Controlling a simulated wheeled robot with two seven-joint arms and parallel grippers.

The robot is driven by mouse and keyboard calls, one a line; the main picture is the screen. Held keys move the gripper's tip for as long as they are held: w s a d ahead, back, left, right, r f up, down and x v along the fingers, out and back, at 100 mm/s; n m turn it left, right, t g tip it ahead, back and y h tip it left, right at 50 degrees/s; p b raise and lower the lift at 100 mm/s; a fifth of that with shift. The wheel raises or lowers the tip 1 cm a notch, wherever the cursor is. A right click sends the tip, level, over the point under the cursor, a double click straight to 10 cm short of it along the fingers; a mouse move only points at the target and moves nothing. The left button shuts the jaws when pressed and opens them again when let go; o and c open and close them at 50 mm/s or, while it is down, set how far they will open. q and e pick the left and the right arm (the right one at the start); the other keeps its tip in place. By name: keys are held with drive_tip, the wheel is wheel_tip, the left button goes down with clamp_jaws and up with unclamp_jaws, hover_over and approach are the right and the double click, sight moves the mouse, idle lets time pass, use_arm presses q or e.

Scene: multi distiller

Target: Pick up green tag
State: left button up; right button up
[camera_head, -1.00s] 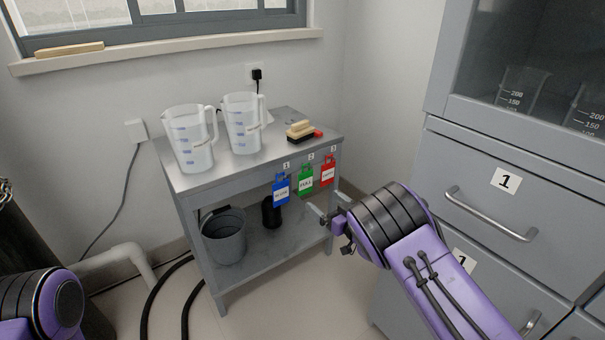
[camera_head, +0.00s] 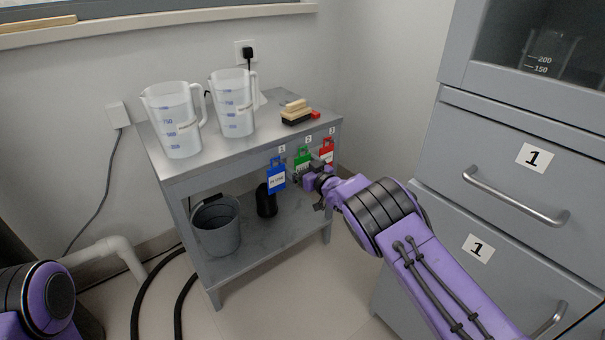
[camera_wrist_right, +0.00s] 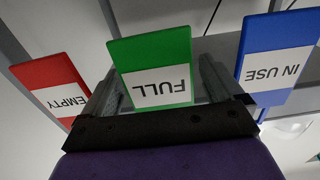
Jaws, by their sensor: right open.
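The green tag (camera_head: 303,155) hangs at the front edge of the grey table, between the blue tag (camera_head: 276,176) and the red tag (camera_head: 327,151). In the right wrist view the green tag (camera_wrist_right: 150,58) reads FULL upside down. My right gripper (camera_head: 308,171) is open at the green tag, and partly covers it in the head view. In the right wrist view its two fingers (camera_wrist_right: 158,85) stand on either side of the green tag, with gaps visible. The red tag (camera_wrist_right: 52,88) is left and the blue tag (camera_wrist_right: 277,60) right. My left gripper is out of view.
The grey table (camera_head: 245,150) holds two measuring jugs (camera_head: 174,120) (camera_head: 233,103) and a wooden-topped brush (camera_head: 296,113). A grey bucket (camera_head: 216,227) and a black object (camera_head: 266,201) stand on its lower shelf. A grey cabinet (camera_head: 500,160) stands at the right, close to my right arm.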

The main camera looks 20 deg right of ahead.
drive_tip(key=shift+w+a+r, duration=0.1)
drive_tip(key=shift+w, duration=0.15)
drive_tip(key=c, duration=1)
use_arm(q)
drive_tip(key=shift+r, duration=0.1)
use_arm(e)
drive_tip(key=shift+r, duration=0.15)
